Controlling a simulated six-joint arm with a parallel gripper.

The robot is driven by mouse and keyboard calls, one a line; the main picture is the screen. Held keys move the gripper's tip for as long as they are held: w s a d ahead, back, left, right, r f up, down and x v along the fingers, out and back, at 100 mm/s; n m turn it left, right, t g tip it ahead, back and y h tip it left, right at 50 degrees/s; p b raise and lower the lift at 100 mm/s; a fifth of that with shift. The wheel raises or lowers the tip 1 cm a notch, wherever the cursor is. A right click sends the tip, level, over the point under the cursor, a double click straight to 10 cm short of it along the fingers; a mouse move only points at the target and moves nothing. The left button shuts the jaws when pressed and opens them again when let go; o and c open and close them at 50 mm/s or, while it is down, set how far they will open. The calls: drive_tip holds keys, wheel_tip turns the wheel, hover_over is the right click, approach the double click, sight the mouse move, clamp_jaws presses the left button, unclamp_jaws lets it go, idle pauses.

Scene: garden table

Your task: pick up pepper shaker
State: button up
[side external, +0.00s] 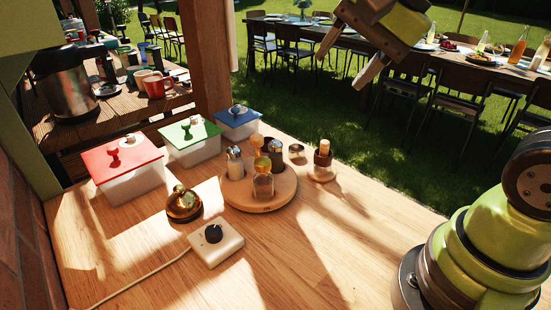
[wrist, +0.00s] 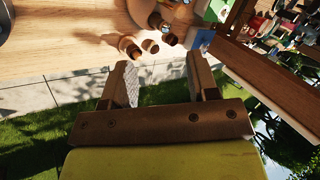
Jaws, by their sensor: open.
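A dark-filled shaker with a metal top, apparently the pepper shaker (side external: 276,158), stands upright at the back right of a round wooden tray (side external: 274,203). A lighter shaker (side external: 235,165) with a metal top stands at the tray's left. A glass bottle (side external: 263,187) at the tray's front has a round stopper, with another stopper behind it. My gripper (side external: 346,62) is high up, beyond the table's far edge and well apart from the tray. It is open and empty, also in the wrist view (wrist: 161,78). There I cannot tell which small item is the pepper shaker.
Lidded boxes in red (side external: 127,177), green (side external: 190,142) and blue (side external: 238,122) line the back left. A brass bell (side external: 184,204) and a white dial box (side external: 215,242) sit in front.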

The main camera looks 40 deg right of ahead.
drive_tip(key=w+d+f+m+g, duration=0.1)
drive_tip(key=w+d+f+m, duration=0.1)
drive_tip(key=w+f+m, duration=0.3)
drive_tip(key=m+g, duration=0.1)
drive_tip(key=m, duration=1)
approach(273, 154)
drive_tip(key=d+f, duration=0.1)
drive_tip(key=d, duration=0.1)
drive_tip(key=x, duration=0.5)
drive_tip(key=shift+w, duration=0.3)
drive_tip(key=shift+w+a+x, duration=0.1)
drive_tip(key=shift+a+x, duration=0.1)
drive_tip(key=shift+x, duration=1.15)
drive_tip(key=shift+w+a+x, duration=0.15)
drive_tip(key=shift+x, duration=1.2)
drive_tip(key=shift+r, duration=0.2)
drive_tip(key=c, duration=0.7)
